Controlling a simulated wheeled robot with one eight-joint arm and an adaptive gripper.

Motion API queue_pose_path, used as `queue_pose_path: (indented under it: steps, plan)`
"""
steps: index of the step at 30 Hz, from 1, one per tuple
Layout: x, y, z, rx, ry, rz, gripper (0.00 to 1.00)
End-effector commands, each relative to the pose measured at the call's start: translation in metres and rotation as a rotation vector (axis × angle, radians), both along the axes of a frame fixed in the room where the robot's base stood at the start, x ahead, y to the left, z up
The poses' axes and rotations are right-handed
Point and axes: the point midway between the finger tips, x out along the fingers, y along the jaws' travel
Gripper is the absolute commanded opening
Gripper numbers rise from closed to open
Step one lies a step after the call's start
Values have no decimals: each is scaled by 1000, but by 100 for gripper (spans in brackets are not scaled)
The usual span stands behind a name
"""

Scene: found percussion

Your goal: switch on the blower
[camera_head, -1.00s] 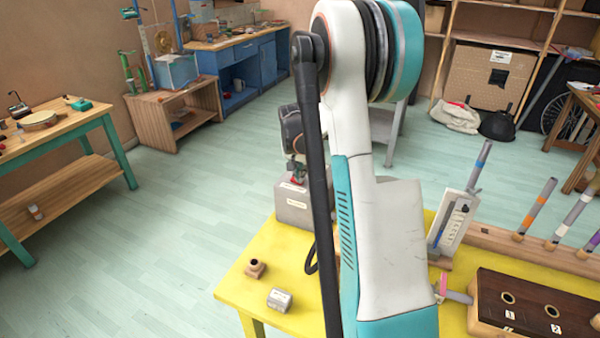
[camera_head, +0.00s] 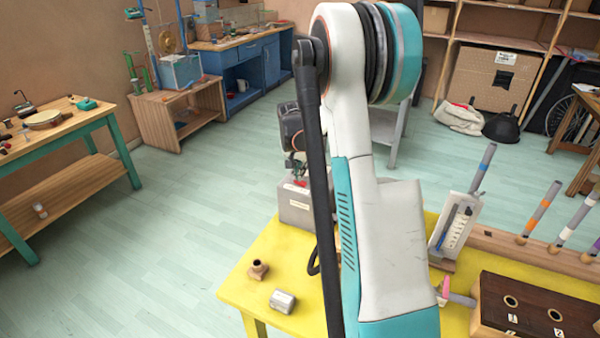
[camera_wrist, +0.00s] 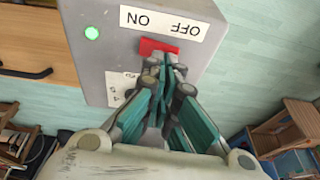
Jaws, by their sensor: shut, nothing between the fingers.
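The blower's grey box (camera_head: 294,212) stands on the yellow table, left of my arm. In the wrist view its face (camera_wrist: 88,62) carries a red switch (camera_wrist: 147,46) under an upside-down OFF/ON label (camera_wrist: 160,20), with ON at the left end. A green lamp (camera_wrist: 92,33) on the box glows. My gripper (camera_wrist: 163,62) is shut and empty, its fingertips right at the red switch and covering part of it. I cannot tell whether they touch it. In the head view my gripper (camera_head: 294,163) is just above the box.
The yellow table (camera_head: 250,290) also holds a small brown fitting (camera_head: 258,270), a grey metal block (camera_head: 282,301), an upright white panel (camera_head: 455,226) and a dark-topped box (camera_head: 530,308). A black hose hangs beside my arm. Floor to the left is open.

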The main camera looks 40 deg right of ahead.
Motion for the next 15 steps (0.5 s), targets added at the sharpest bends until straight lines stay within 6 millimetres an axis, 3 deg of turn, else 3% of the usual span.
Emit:
queue_pose_path:
  steps: [6, 15]
  plan:
    - [-2, -2, 42, 0, -1, 4, 0]
    - [-23, 10, 98, 0, 0, 4, 0]
